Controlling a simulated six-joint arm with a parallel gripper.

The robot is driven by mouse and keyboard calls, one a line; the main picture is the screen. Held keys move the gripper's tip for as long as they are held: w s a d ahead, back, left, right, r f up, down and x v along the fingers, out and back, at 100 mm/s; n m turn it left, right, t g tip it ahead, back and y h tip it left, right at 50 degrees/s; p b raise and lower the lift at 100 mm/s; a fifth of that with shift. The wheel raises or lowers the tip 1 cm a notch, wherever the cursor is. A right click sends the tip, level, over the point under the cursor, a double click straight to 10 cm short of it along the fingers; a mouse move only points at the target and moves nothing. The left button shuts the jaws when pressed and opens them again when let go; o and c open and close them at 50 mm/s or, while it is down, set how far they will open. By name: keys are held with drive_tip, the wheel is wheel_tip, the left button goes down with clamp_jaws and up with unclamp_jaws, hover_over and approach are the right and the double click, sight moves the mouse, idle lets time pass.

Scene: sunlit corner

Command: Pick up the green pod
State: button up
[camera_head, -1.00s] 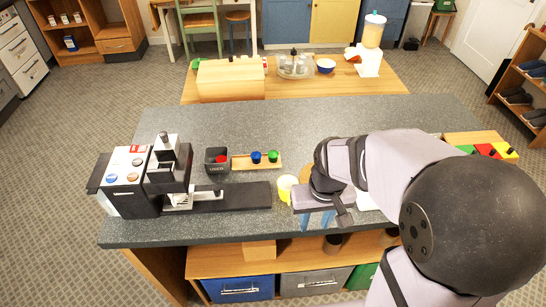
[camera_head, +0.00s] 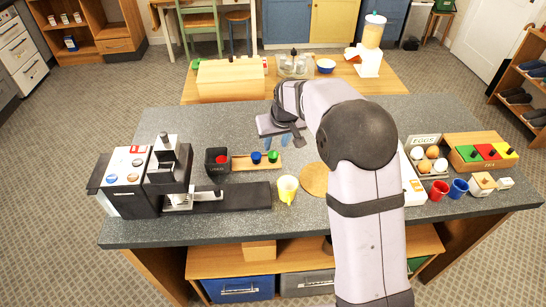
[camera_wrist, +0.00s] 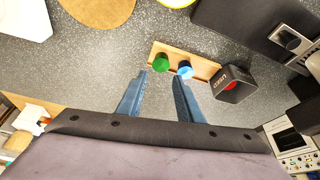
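The green pod (camera_head: 272,156) stands at the right end of a small wooden holder (camera_head: 241,163) on the grey counter, beside the blue pod (camera_head: 256,157). In the wrist view the green pod (camera_wrist: 161,62) is just beyond my fingertips, with the blue pod (camera_wrist: 185,70) to its right. My gripper (camera_head: 284,142) is over the counter close to the green pod, slightly behind and right of it in the head view. In the wrist view its two blue fingers (camera_wrist: 161,77) are spread apart with nothing between them.
A dark bin (camera_head: 217,168) holding a red pod stands left of the holder. The coffee machine (camera_head: 168,180) is further left. A yellow cup (camera_head: 287,189) and round cork mat (camera_head: 314,179) are in front. Eggs, cups and a coloured block box (camera_head: 482,152) stand at right.

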sight(273, 155)
drive_tip(key=shift+s+p+x, duration=0.15)
drive_tip(key=shift+p+x, duration=0.7)
drive_tip(key=shift+x, duration=0.9)
drive_tip(key=shift+s+p+x, duration=0.15)
drive_tip(key=shift+p+x, duration=0.7)
drive_tip(key=shift+x, duration=0.85)
drive_tip(key=shift+f, duration=0.15)
drive_tip(key=c, duration=0.7)
